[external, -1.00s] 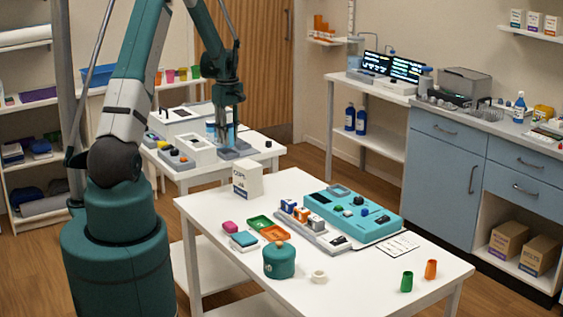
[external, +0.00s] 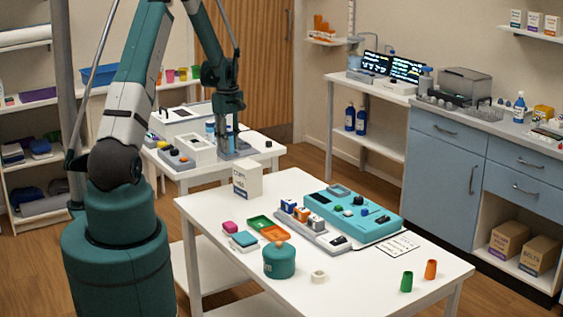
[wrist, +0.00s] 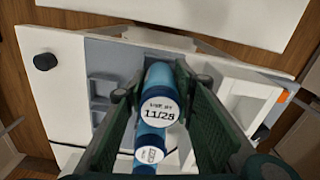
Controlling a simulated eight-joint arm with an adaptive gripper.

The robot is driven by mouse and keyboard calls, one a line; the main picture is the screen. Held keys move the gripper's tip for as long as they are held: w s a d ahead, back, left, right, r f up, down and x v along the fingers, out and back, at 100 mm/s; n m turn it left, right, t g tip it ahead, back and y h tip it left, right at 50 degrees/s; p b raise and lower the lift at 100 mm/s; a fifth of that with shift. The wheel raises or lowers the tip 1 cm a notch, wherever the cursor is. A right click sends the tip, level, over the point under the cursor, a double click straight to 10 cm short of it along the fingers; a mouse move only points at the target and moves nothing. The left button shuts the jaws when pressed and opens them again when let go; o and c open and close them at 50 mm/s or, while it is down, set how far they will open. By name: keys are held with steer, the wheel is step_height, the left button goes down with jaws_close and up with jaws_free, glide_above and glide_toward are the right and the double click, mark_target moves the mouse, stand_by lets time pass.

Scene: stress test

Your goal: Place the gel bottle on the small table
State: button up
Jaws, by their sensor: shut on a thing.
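My gripper (wrist: 155,98) is shut on a blue bottle (wrist: 158,80) with a round white label reading "11/28" in the wrist view. I cannot tell for sure that this is the gel bottle. A second blue, white-labelled top (wrist: 150,140) shows below it, close by. In the external view my gripper (external: 229,122) points down over the smaller white table (external: 262,149) at the back. A blue cylinder (external: 210,131) stands just left of it. I cannot tell whether the held bottle touches what is under it.
Grey and white trays (external: 202,149) crowd the back table; a black knob (wrist: 44,62) sits at its bare corner.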

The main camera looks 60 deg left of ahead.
steer(key=shift+f, duration=0.3)
steer(key=o, duration=1.1)
steer(key=shift+r, duration=0.1)
steer(key=shift+r, duration=5.95)
